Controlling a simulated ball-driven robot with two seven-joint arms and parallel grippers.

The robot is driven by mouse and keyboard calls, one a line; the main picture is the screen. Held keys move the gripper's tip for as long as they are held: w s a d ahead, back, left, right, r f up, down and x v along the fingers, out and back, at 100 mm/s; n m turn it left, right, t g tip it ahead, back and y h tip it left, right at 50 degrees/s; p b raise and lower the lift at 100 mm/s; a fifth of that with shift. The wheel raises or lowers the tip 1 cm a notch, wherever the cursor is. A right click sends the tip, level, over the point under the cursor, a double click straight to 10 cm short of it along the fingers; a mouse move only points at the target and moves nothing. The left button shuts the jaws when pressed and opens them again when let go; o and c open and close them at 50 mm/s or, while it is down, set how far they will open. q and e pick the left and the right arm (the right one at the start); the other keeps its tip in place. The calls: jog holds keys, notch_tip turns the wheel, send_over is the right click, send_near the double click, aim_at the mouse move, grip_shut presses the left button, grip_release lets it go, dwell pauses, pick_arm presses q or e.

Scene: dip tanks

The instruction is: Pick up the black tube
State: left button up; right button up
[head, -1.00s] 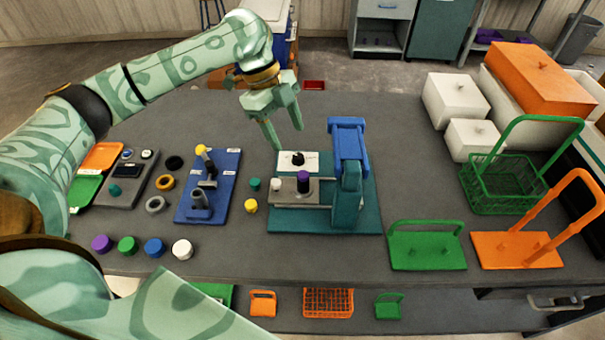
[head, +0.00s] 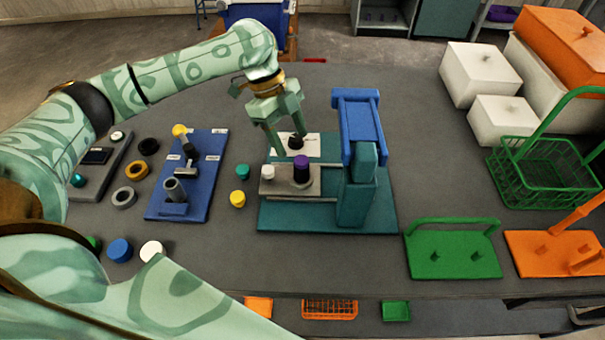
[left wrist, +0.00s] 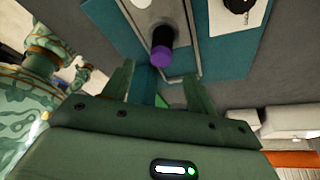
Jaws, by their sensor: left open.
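A black tube with a purple cap (head: 302,171) stands upright in the grey holder of the teal and blue fixture. In the left wrist view the black tube (left wrist: 162,34) shows ahead, its purple cap toward the camera. My left gripper (head: 287,146) is open and empty, pointing down just behind the capped tube, near the white plate. Its two fingers (left wrist: 158,72) are apart in the left wrist view, with the tube beyond the gap between them. My right gripper is not in view.
A black knob (head: 296,142) sits on the white plate (head: 310,153) beside my left fingers. The fixture's blue-topped post (head: 357,130) stands right of the tube. A white cap (head: 267,172) is left of it. A blue rack (head: 205,185) stands further left.

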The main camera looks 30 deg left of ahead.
aim_at(298, 158)
pick_arm(q)
jog(key=x, duration=0.4)
jog(key=shift+w+f+b, duration=0.1)
jog(key=shift+b, duration=0.3)
jog(key=shift+d+f, duration=0.1)
jog(key=shift+f, duration=0.4)
jog(key=b+x, duration=0.2)
jog(key=x, duration=0.2)
jog(key=shift+f, duration=0.25)
jog(key=shift+r, duration=0.15)
jog(key=shift+c, duration=0.4)
jog(key=c, duration=1.1)
jog(key=shift+c, duration=0.2)
